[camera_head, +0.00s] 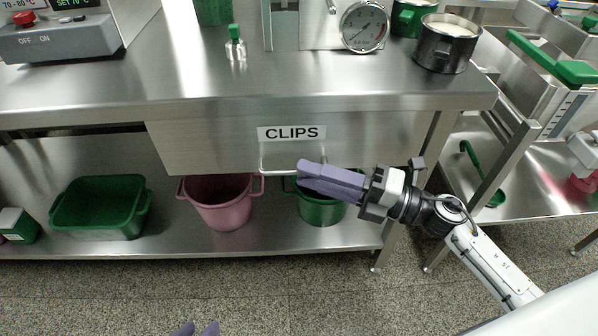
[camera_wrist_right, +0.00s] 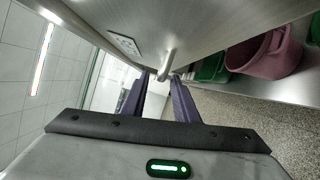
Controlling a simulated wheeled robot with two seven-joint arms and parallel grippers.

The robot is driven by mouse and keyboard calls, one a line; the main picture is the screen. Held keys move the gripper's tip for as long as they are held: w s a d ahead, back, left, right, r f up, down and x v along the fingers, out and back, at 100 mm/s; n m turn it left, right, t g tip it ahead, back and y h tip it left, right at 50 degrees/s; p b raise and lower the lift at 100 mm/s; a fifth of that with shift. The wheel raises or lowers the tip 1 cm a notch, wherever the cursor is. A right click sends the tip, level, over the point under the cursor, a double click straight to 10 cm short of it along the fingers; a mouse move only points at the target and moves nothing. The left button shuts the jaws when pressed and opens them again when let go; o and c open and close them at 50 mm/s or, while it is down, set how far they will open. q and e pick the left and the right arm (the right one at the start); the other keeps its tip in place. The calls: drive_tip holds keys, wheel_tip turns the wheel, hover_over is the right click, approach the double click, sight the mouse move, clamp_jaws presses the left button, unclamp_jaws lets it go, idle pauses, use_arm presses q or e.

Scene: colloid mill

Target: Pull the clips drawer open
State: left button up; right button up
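The clips drawer (camera_head: 220,147) is a wide metal front under the counter, labelled CLIPS; it looks shut. Its pale bar handle (camera_head: 278,171) hangs below the label, its right part hidden behind my right gripper (camera_head: 302,178). In the right wrist view the handle (camera_wrist_right: 167,66) shows ahead, in line with the gap between the purple fingers. My right gripper (camera_wrist_right: 160,82) is open, fingers apart, with its tips close to the handle; whether they touch it I cannot tell.
The steel counter (camera_head: 180,75) overhangs the drawer. On the lower shelf (camera_head: 165,238) stand a green tub (camera_head: 100,207), a pink bucket (camera_head: 220,203) and a green bucket (camera_head: 320,208). A table leg (camera_head: 405,195) is beside my right arm. The floor in front is clear.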

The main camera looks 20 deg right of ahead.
drive_tip(key=shift+x, duration=1.55)
clamp_jaws()
